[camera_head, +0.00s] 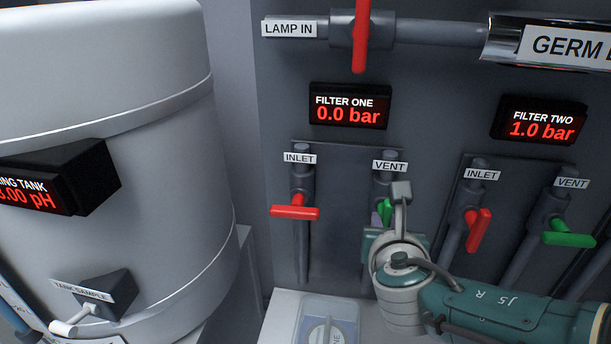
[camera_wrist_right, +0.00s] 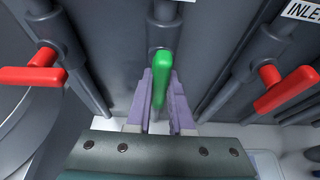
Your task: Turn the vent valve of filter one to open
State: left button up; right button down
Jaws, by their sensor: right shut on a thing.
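The green vent valve handle of filter one (camera_wrist_right: 161,66) runs along its pipe in the right wrist view, between the two purple fingers of my right gripper (camera_wrist_right: 161,98). In the head view this handle (camera_head: 386,208) shows only in part below the VENT label (camera_head: 390,166), as my right wrist covers the rest. My right gripper is shut on the handle. The filter one display (camera_head: 347,106) reads 0.0 bar. My left gripper is in neither view.
The red inlet handle of filter one (camera_head: 295,212) lies crosswise to the left. To the right are the red inlet handle (camera_head: 479,230) and green vent handle (camera_head: 569,239) of filter two, whose display (camera_head: 541,122) reads 1.0 bar. A large tank (camera_head: 120,170) stands left.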

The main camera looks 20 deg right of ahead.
jog(key=c, duration=0.8)
grip_release()
jog(key=p+v, duration=0.4)
jog(key=v, duration=0.6)
